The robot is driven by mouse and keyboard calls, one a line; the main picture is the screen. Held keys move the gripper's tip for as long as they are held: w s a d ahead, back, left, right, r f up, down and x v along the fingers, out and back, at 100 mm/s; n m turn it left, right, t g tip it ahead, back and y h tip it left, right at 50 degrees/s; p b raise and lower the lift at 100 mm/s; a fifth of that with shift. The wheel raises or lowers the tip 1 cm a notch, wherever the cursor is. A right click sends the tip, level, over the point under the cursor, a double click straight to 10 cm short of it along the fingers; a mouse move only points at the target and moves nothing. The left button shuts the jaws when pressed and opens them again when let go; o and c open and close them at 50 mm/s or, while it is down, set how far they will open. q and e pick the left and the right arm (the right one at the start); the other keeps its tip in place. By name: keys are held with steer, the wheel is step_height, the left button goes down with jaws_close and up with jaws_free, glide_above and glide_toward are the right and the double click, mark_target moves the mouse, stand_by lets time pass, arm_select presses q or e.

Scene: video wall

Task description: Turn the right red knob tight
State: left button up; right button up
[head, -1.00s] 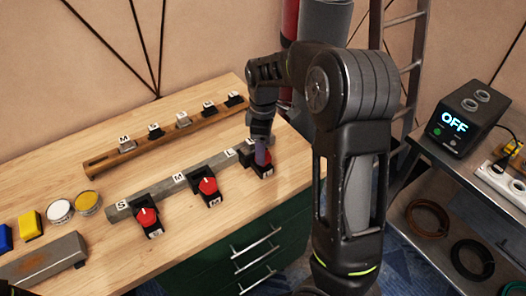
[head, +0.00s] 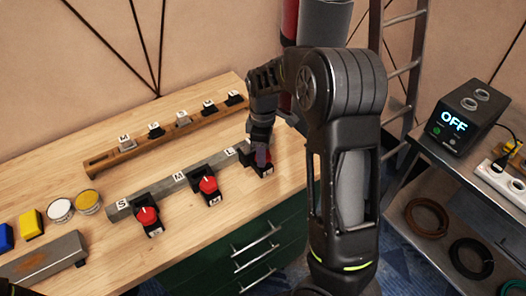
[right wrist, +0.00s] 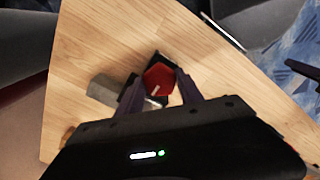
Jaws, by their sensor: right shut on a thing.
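The right red knob (head: 267,158) sits at the right end of the grey bar (head: 160,191) marked S, M and L. My right gripper (head: 261,152) is down over it and hides much of it in the head view. In the right wrist view the red knob (right wrist: 158,79) with a white mark lies between the two fingers of the right gripper (right wrist: 160,84), which are shut on it. The middle red knob (head: 208,185) and the left red knob (head: 147,216) stand free on the bar.
A wooden rail (head: 165,134) with several labelled clamps lies behind the bar. A grey block (head: 45,262), a yellow block (head: 31,224) and two round tins are at the left. A black box reading OFF (head: 458,121) stands on a shelf at the right. The table front is clear.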

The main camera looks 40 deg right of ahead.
steer(key=c, duration=0.5)
steer(key=shift+m, duration=0.3)
steer(key=m, duration=0.4)
steer(key=shift+m, duration=0.4)
steer(key=m, duration=1)
steer(key=shift+w+r+p, duration=0.1)
steer(key=shift+p, duration=0.3)
steer(key=m+p, duration=0.1)
steer(key=m, duration=0.3)
steer(key=shift+m, duration=0.3)
